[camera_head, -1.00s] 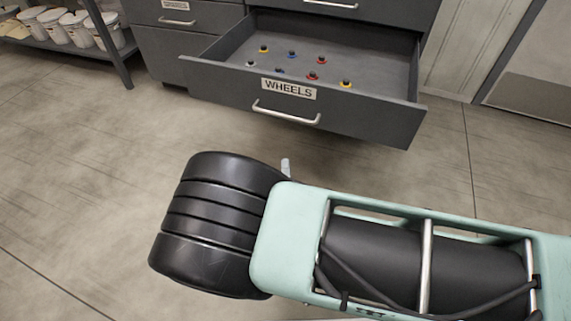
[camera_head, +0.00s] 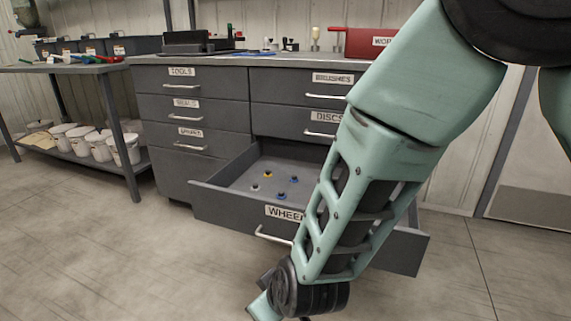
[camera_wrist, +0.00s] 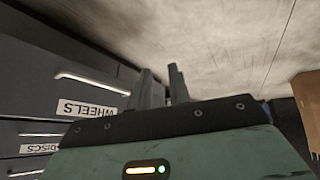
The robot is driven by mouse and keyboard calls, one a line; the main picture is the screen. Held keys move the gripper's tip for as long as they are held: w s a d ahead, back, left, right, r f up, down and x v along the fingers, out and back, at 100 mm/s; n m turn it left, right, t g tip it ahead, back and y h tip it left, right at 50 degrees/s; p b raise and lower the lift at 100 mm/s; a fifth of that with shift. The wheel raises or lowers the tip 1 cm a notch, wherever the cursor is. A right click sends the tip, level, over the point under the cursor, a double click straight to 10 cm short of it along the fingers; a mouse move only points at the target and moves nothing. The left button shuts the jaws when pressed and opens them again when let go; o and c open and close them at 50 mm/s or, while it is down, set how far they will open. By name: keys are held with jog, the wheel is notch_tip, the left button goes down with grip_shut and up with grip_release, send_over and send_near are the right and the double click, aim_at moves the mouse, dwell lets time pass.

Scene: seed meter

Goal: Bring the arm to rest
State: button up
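My arm (camera_head: 350,190) hangs from the upper right down across the open drawer in the head view. My gripper (camera_wrist: 160,68) shows in the wrist view only, with two dark fingers apart and nothing visible between them. It is over the floor, clear of the drawer front beside it. The drawer labelled WHEELS (camera_head: 225,203) stands pulled out of the grey cabinet. Small wheels with yellow, blue and pale parts lie inside it. My arm hides the drawer's right part.
The grey cabinet (camera_head: 205,120) has several shut drawers. A red box (camera_head: 366,43) and tools stand on its top. A shelf table (camera_head: 85,68) with white buckets (camera_head: 125,148) is at the left. A brown surface (camera_wrist: 307,105) shows at the wrist view's right. The floor in front is clear.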

jog(key=s+d+r+m+g+h+p, duration=0.25)
jog(key=s+d+r+g, duration=0.35)
jog(key=s+d+r, duration=1.1)
notch_tip(320, 180, up, 32)
jog(key=w+p, duration=0.1)
jog(key=p, duration=3.2)
jog(key=shift+w+n+h, duration=0.15)
jog(key=shift+n+h, duration=0.2)
